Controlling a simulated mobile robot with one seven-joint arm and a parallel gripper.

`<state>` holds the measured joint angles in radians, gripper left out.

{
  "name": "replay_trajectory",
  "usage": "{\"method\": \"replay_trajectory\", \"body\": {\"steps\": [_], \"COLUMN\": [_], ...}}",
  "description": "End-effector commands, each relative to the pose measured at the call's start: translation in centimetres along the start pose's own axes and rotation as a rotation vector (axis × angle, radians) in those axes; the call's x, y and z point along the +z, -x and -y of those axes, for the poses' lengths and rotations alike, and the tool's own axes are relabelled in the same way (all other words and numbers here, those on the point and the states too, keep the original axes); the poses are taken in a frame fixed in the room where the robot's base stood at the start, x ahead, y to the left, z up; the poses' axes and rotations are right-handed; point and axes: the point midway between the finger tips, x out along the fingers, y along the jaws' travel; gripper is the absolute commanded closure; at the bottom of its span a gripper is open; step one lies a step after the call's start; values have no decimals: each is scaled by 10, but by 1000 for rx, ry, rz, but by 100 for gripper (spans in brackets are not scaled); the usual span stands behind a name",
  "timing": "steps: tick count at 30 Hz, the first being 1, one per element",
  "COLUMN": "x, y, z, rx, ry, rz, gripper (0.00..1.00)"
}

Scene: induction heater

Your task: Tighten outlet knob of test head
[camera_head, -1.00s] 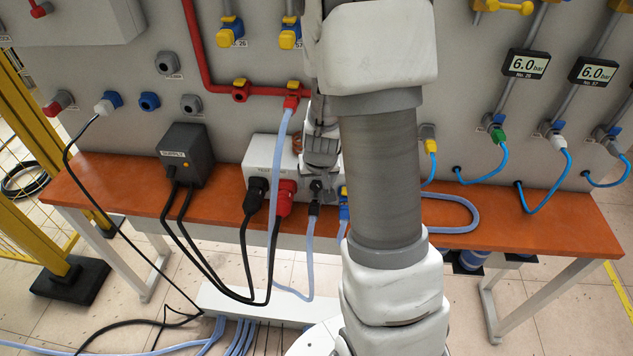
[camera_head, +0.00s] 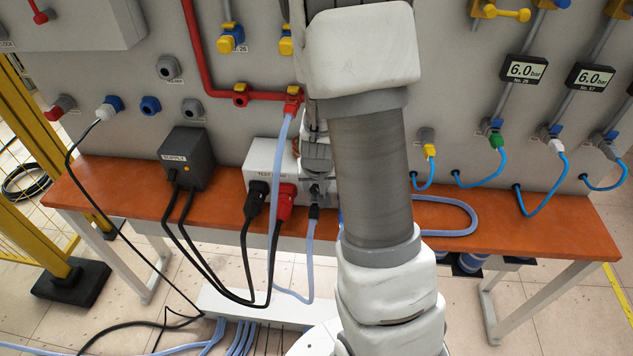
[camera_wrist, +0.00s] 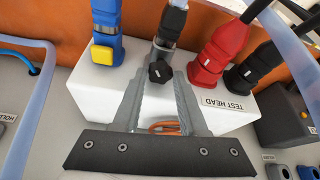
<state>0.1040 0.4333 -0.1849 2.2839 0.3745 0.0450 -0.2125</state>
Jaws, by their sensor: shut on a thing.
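The test head (camera_wrist: 96,90) is a white box with a "TEST HEAD" label, and it also shows on the bench in the head view (camera_head: 262,155). The outlet knob (camera_wrist: 160,72) is a small black knob on a grey metal fitting at the head's middle. My gripper (camera_wrist: 163,75) is shut on this knob, with one grey finger on each side of it. In the head view my gripper (camera_head: 318,172) is partly hidden by my arm, and the knob cannot be made out clearly there.
A blue connector with a yellow part (camera_wrist: 105,45) stands on one side of the knob; a red plug (camera_wrist: 215,60) and a black plug (camera_wrist: 255,65) stand on the other. The dark supply box (camera_head: 187,157) stands left. A pale blue hose (camera_head: 283,135) runs close by.

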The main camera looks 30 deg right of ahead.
Motion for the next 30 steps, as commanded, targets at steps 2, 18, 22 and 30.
{"method": "replay_trajectory", "body": {"steps": [2, 18, 22, 30], "x": [-1, -2, -3, -2], "y": [5, 4, 3, 1], "z": [1, 4, 5, 5], "rx": [17, 168, 193, 221], "ry": [-33, -395, -459, -532], "rz": [3, 1, 0, -1], "gripper": [100, 100, 100, 100]}}
